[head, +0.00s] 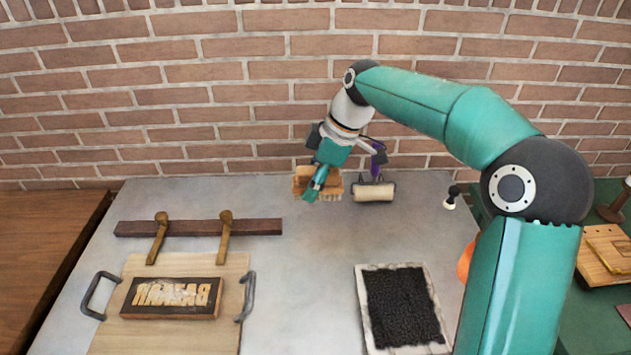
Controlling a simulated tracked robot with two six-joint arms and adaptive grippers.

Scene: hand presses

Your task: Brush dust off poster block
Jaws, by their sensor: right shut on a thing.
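The poster block (171,298) lies on a wooden board (128,341) at the lower left. It is dark-framed, with pale raised letters that read in reverse. My right gripper (321,180) is at the back middle of the grey table, far up and right of the block. It is shut on a wooden brush (331,187) with pale bristles pointing down. The gripper hides part of the brush, and I cannot tell whether the bristles touch the table. Dust on the block is too fine to make out. My left gripper is out of view.
A roller (374,191) lies just right of the brush. A black ink slab (403,305) in a pale frame lies front right. A dark bar (262,227) with two wooden handles (224,236) crosses behind the board. The grey table's middle (305,285) is clear.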

